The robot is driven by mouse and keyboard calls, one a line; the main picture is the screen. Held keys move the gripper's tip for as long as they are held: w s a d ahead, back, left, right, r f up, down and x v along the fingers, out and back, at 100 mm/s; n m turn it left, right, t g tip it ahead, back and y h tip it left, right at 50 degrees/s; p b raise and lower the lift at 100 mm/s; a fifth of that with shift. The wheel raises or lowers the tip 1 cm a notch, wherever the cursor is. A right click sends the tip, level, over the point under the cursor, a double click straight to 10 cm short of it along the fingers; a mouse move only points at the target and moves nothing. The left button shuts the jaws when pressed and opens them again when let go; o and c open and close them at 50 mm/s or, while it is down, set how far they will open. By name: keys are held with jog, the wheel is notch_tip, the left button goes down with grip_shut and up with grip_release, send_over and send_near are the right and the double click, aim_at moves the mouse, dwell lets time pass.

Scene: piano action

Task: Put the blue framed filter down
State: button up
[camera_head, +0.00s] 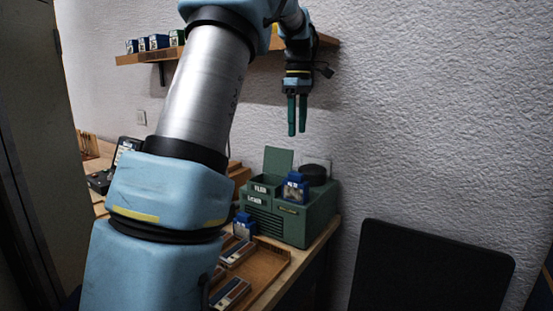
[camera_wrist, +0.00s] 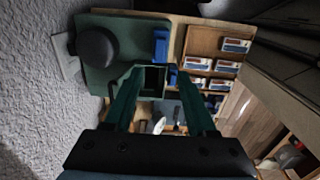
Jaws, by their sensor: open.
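A blue framed piece (camera_head: 295,188) sits upright in the top of the green machine (camera_head: 318,215), next to a black round cap. A second blue piece (camera_head: 244,226) stands in front of the machine by the wooden tray. I cannot tell which of the two is the framed filter. My gripper (camera_head: 297,133) is open and empty, pointing down well above the machine. In the wrist view, the open fingers (camera_wrist: 160,72) frame a dark square opening in the machine, and a blue piece (camera_wrist: 161,46) shows just beyond them.
The wooden tray (camera_wrist: 203,42) holds several pale cassette-like pieces. The black round cap (camera_wrist: 98,48) stands on the machine, near the wall. A green flap (camera_head: 278,161) stands raised behind. A wall shelf (camera_head: 140,58) carries small boxes. A dark panel (camera_head: 430,268) stands at right.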

jog(key=s+a+f+m, duration=0.6)
jog(key=s+a+f, duration=0.2)
jog(key=s+f, duration=0.2)
jog(key=s+a+f+m+t, duration=0.1)
jog(key=s+a+f+m, duration=0.4)
jog(key=s+a+f, duration=0.3)
jog(key=s+f, duration=0.3)
jog(key=s, duration=0.1)
jog(key=shift+s+a+m+t, duration=0.25)
jog(key=shift+a+m+t, duration=0.05)
jog(key=shift+a+m, duration=0.1)
